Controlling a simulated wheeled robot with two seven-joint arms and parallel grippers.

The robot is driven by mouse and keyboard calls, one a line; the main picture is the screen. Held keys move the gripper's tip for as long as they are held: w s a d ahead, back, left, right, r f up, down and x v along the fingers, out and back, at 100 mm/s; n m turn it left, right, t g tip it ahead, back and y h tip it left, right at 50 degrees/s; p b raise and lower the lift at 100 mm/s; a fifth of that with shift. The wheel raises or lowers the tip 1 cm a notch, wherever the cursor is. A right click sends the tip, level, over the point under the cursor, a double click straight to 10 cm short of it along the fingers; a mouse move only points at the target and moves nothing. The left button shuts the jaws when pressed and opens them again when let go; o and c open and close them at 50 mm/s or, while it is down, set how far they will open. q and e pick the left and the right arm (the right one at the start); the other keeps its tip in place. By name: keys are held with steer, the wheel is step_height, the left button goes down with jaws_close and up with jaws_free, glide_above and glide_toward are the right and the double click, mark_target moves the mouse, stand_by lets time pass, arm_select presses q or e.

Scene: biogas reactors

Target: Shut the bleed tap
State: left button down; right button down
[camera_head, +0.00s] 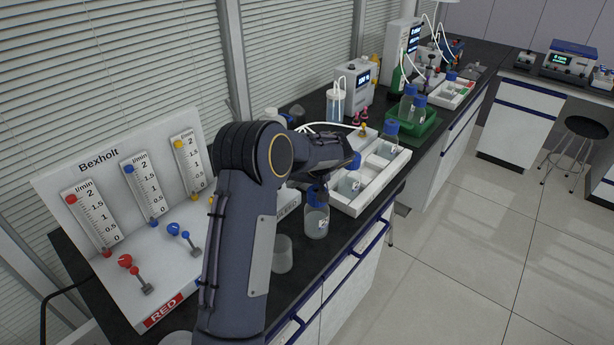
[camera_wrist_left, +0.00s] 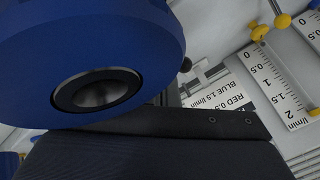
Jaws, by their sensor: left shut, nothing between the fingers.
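The white Bexholt flow panel (camera_head: 100,165) stands at the left, with red (camera_head: 125,261), blue (camera_head: 174,229) and yellow taps and gauges. I cannot tell which tap is the bleed tap. My left arm crosses in front of the panel's right side. My left gripper (camera_head: 318,184) is mostly hidden by the wrist, over the bench near a blue-capped bottle (camera_head: 316,220). It is shut and empty. In the left wrist view a large blue round part fills the upper left; a yellow tap (camera_wrist_left: 260,32) and a gauge scale (camera_wrist_left: 285,98) show upside down at the right. My right gripper is out of view.
A white divided tray (camera_head: 373,190) with blue-capped bottles lies right of the wrist. A clear beaker (camera_head: 282,254) stands near the bench's front edge. A green tray (camera_head: 412,128) and instruments stand farther back.

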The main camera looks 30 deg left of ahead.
arm_select(q)
steer(key=shift+s+a, duration=0.3)
steer(key=shift+a, duration=0.1)
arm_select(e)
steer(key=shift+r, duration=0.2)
arm_select(q)
steer(key=shift+a+r, duration=0.1)
steer(key=shift+r, duration=0.05)
steer(key=shift+a+h+p, duration=0.15)
steer(key=shift+h+p, duration=0.15)
steer(key=shift+h, duration=0.1)
steer(key=shift+r, duration=0.1)
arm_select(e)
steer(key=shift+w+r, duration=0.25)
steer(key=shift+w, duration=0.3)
arm_select(q)
steer(key=shift+a+r, duration=0.1)
